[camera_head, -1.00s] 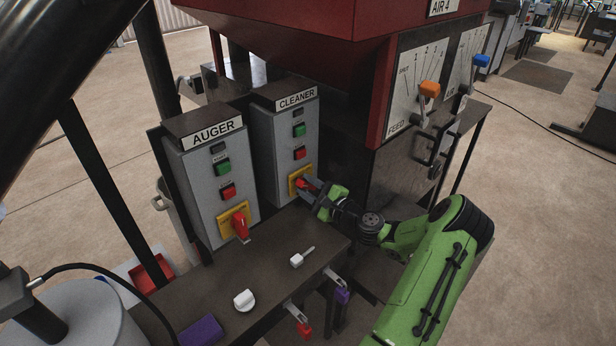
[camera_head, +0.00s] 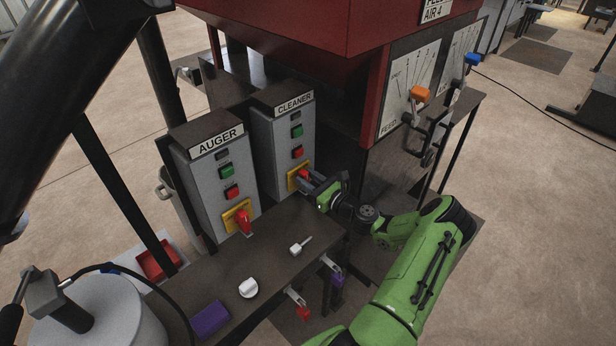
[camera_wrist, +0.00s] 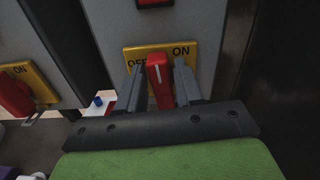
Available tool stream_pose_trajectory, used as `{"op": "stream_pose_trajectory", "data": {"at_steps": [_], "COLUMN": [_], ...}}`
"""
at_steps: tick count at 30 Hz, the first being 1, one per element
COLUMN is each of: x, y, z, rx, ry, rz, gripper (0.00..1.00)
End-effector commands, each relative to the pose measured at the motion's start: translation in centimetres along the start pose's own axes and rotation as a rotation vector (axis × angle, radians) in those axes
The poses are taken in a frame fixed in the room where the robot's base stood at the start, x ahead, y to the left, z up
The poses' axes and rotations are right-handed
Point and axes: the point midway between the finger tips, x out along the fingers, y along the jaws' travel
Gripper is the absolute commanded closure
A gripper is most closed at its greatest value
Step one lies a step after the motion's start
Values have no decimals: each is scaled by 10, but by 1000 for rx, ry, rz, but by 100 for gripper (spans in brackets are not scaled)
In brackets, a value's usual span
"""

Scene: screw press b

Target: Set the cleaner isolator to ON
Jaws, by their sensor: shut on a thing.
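The cleaner cabinet (camera_head: 268,150) is a grey box labelled CLEANER, with a green and a red button above a yellow isolator plate (camera_wrist: 130,53). The plate reads OFF at left and ON at right. The red isolator handle (camera_wrist: 159,82) stands nearly upright in the wrist view, its white mark between the two words. My gripper (camera_wrist: 159,88) is shut on this handle, one grey finger on each side. In the head view my gripper (camera_head: 306,182) reaches the plate from the right and hides part of the handle.
The auger cabinet (camera_head: 203,190) with its red handle (camera_head: 244,221) stands at left. The shelf below holds a white knob (camera_head: 248,288), a small white key-like piece (camera_head: 300,246) and a purple block (camera_head: 209,318). Orange (camera_head: 419,93) and blue (camera_head: 472,59) levers stand at right.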

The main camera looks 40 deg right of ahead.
Motion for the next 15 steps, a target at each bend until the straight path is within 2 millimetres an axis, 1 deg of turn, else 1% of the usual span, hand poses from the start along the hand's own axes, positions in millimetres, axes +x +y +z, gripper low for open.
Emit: {"op": "stream_pose_trajectory", "data": {"at_steps": [4,11,12,13,15], "x": [0,0,0,0,0], "y": [-1,-1,-1,-1,-1], "z": [0,-1,-1,-1,-1], "rx": [57,99,101,102,104], "ry": [2,2,2,1,1], "rz": [1,1,1,1,1], "gripper": [95,95,96,100,100]}}
